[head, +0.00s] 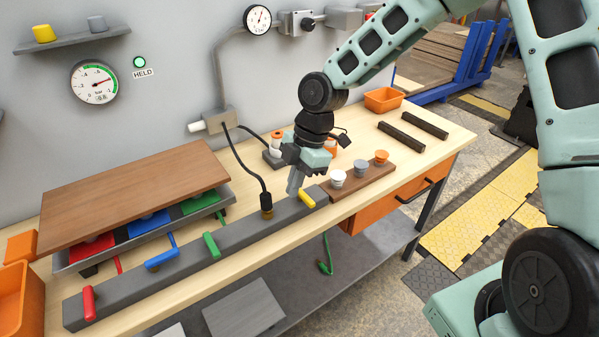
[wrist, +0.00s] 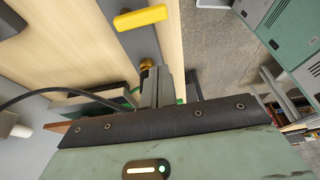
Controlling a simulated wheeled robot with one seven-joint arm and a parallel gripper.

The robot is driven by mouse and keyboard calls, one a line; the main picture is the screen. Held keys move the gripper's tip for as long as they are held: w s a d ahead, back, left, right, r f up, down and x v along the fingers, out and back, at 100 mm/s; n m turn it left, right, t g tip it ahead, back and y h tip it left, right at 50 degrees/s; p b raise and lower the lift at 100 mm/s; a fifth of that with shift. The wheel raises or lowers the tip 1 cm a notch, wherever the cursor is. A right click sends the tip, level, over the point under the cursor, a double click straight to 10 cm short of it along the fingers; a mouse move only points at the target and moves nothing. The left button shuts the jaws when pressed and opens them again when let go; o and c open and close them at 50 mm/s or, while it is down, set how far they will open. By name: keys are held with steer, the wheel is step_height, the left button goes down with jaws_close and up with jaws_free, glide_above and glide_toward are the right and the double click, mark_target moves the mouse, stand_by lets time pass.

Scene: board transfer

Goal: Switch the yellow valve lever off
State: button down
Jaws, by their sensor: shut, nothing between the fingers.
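The yellow valve lever (head: 307,198) sits at the right end of a long grey valve bar (head: 185,268) and lies crosswise to it. In the wrist view the yellow lever (wrist: 140,17) also lies across the grey bar (wrist: 137,43). My gripper (head: 293,189) is shut and empty, pointing down close to the lever's left side in the head view. In the wrist view its fingers (wrist: 157,78) show apart from the lever, by a brass fitting (wrist: 146,65). I cannot tell their exact height over the bar.
Green (head: 212,246) and red (head: 88,303) levers lie across the bar; the blue lever (head: 161,260) lies along it. A black hose (head: 252,173) rises from the brass fitting. A brown board (head: 140,190) is at left. A knob rack (head: 349,187) stands right of the yellow lever. A HELD lamp (head: 140,62) glows green.

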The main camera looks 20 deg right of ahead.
mark_target(305, 198)
steer(key=x, duration=0.5)
steer(key=shift+a, duration=0.1)
steer(key=d+p, duration=0.1)
steer(key=d, duration=0.2)
steer(key=shift+w+p, duration=0.35)
steer(key=shift+p, duration=0.05)
steer(key=shift+w+d+f, duration=0.1)
steer(key=shift+d, duration=0.35)
